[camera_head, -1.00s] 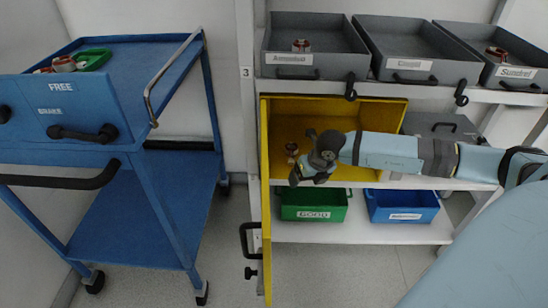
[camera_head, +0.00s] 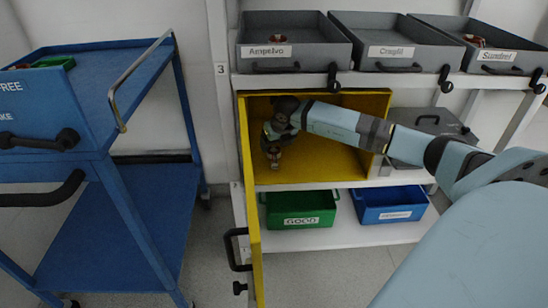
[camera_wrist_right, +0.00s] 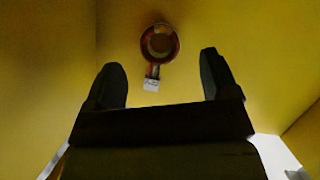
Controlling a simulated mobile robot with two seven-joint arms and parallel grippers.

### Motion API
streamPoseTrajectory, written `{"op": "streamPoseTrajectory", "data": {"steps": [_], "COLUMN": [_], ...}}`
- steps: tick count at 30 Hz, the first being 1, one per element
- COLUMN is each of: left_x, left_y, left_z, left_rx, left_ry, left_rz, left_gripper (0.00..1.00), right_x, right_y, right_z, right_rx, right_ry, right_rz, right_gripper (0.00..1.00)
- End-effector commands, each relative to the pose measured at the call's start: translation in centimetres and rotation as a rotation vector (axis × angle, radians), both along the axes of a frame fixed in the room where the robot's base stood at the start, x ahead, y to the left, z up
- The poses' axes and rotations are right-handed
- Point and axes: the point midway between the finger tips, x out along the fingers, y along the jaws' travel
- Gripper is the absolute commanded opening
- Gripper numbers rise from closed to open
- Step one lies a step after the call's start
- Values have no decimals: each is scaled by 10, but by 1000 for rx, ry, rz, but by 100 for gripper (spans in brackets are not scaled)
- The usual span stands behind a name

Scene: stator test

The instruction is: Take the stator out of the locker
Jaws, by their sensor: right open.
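The yellow locker (camera_head: 330,165) stands open on the middle shelf, its door (camera_head: 252,215) swung out toward me at the left. The stator (camera_head: 273,153), a small copper and red ring, is inside near the locker's left wall. My right gripper (camera_head: 268,137) is inside the locker, just above the stator in the head view. In the right wrist view the stator (camera_wrist_right: 160,43) lies ahead of my right gripper (camera_wrist_right: 167,80), between the lines of its two spread, empty fingers. A red part with a pale end extends from the ring. My left gripper is out of view.
Grey trays (camera_head: 290,55) line the upper shelf, two with stators in them. A green bin (camera_head: 300,221) and a blue bin (camera_head: 390,216) sit below the locker. A blue cart (camera_head: 110,215) stands left, with free floor before the door.

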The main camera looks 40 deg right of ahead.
Motion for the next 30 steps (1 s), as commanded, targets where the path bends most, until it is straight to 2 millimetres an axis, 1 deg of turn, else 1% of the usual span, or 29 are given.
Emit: {"op": "streamPoseTrajectory", "data": {"steps": [4, 8, 10, 13, 15, 18, 19, 20, 21, 23, 24, 26, 27, 30], "left_x": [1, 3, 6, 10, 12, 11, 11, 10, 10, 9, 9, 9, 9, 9], "left_y": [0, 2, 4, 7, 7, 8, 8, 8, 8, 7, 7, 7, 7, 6], "left_z": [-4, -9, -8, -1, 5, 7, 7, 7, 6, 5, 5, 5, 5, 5], "left_rx": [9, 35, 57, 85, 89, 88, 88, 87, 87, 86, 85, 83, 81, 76], "left_ry": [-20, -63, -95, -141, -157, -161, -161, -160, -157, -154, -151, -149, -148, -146], "left_rz": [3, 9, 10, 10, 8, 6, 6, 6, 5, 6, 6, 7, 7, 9], "left_gripper": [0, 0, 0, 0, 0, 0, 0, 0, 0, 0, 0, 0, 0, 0], "right_x": [4, 11, 15, 18, 18, 18, 18, 18, 18, 18, 18, 18, 18, 18], "right_y": [0, -3, -4, -6, -6, -6, -6, -5, -5, -5, -5, -5, -5, -5], "right_z": [-13, -33, -42, -47, -46, -46, -46, -46, -46, -46, -46, -46, -46, -45], "right_rx": [2, 2, 2, 1, 0, 1, 1, 1, 1, 1, 1, 1, 1, 1], "right_ry": [0, 2, 0, 0, 0, 0, 0, 0, 0, 0, 0, 1, 1, 0], "right_rz": [0, -1, 0, -1, 0, 0, 0, 0, 0, 0, 0, 0, 0, 0], "right_gripper": [80, 80, 80, 80, 80, 80, 78, 71, 62, 48, 39, 25, 23, 23]}}
